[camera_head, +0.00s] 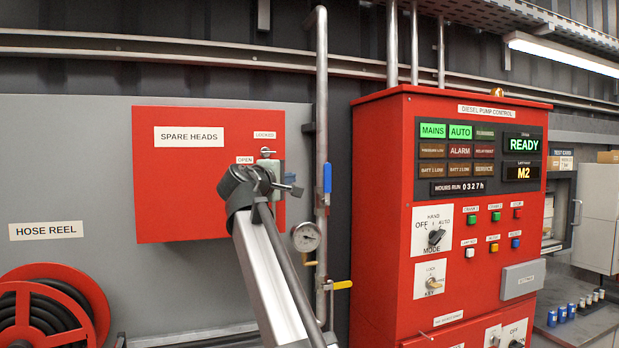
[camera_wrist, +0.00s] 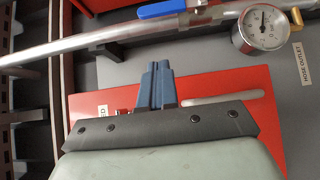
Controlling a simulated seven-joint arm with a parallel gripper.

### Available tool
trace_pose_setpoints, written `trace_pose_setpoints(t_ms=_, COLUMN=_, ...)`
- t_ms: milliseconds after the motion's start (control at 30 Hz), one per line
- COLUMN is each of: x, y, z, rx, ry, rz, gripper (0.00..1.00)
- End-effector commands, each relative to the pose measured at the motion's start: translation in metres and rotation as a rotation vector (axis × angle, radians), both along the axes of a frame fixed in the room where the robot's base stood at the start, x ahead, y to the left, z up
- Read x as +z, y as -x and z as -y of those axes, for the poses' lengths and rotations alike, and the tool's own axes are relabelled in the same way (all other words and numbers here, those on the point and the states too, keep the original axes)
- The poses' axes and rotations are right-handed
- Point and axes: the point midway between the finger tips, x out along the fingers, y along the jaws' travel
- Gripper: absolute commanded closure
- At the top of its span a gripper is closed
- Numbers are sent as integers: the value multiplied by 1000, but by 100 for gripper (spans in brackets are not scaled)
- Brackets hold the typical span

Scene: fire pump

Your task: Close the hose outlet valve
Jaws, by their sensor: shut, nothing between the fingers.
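A steel vertical pipe carries a valve with a blue lever (camera_head: 327,178), which lies along the pipe. Lower down, a valve with a yellow lever (camera_head: 340,285) points right, across the pipe. A white HOSE OUTLET label (camera_wrist: 304,64) shows in the wrist view beyond the gauge; I cannot tell for certain which lever it names. The blue lever (camera_wrist: 162,9) also shows at the top of the wrist view; the yellow one does not. My gripper (camera_wrist: 157,66) has its blue fingers together and empty, in front of the red spare heads box (camera_head: 180,205), apart from both levers.
A pressure gauge (camera_head: 306,236) is mounted on the pipe between the levers. The red pump control cabinet (camera_head: 380,200) stands close to the pipe's right. A red hose reel (camera_head: 45,305) is at lower left. Bare grey panel (camera_head: 180,285) lies below the box.

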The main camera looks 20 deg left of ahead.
Motion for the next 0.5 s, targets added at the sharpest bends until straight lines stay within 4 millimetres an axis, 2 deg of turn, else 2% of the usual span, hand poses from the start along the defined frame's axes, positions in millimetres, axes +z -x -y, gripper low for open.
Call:
trace_pose_setpoints(t_ms=167, x=1, y=-19, z=0, rx=-2, ry=-1, rz=-1, gripper=100)
trace_pose_setpoints(t_ms=500, x=0, y=-78, z=-1, rx=-1, ry=-1, rz=-1, gripper=100)
